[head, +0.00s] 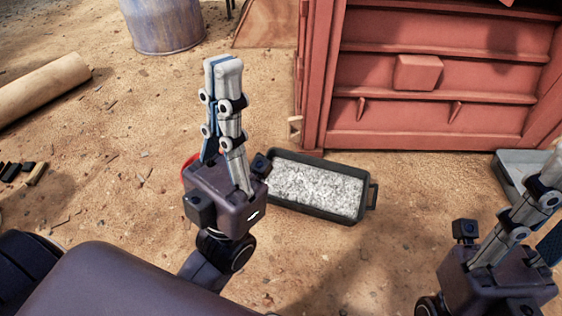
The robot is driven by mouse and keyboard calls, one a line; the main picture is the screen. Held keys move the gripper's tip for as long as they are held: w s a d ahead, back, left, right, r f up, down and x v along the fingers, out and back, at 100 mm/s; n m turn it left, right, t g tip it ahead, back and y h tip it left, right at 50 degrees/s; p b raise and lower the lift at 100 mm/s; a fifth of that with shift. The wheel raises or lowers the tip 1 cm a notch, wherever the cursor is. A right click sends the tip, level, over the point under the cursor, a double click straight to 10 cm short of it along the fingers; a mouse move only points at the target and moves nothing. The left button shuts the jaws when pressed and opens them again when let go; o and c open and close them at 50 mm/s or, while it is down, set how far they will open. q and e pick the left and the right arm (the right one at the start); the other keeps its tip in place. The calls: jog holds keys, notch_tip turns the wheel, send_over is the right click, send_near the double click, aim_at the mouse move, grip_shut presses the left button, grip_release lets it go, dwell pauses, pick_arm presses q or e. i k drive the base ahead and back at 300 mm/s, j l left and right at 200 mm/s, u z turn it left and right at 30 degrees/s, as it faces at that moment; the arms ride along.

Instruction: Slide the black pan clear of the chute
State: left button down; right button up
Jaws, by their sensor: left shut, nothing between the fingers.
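The black pan (312,211) lies on the sandy ground, filled with pale grey crushed material. A handle shows at its right end; its left end is partly hidden behind my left gripper. My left gripper (223,64) points up the picture, its fingers together and empty, and overlaps the pan's left side in the view. I cannot tell whether it touches the pan. My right gripper (555,170) is at the right edge, apart from the pan, with its fingers partly cut off. I cannot make out a chute for certain.
The red crusher body (430,120) stands just behind the pan. A grey metal piece (515,168) lies at its right foot. A red object (187,172) is mostly hidden behind my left gripper. Ground before the pan is clear.

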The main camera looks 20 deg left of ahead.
aim_at(327, 191)
jog(key=i+l+u, duration=0.2)
jog(key=u, duration=0.25)
jog(key=i+l+u, duration=0.15)
jog(key=l+u, duration=0.15)
jog(key=u, duration=0.2)
jog(key=i+l+u, duration=0.1)
jog(key=l+u, duration=0.35)
jog(key=i+l, duration=0.1)
jog(key=l, duration=0.35)
jog(key=i+l, duration=0.1)
jog(key=l, duration=0.35)
jog(key=i+l, duration=0.1)
jog(key=l, duration=0.8)
jog(key=i+l, duration=0.15)
jog(key=l, duration=0.3)
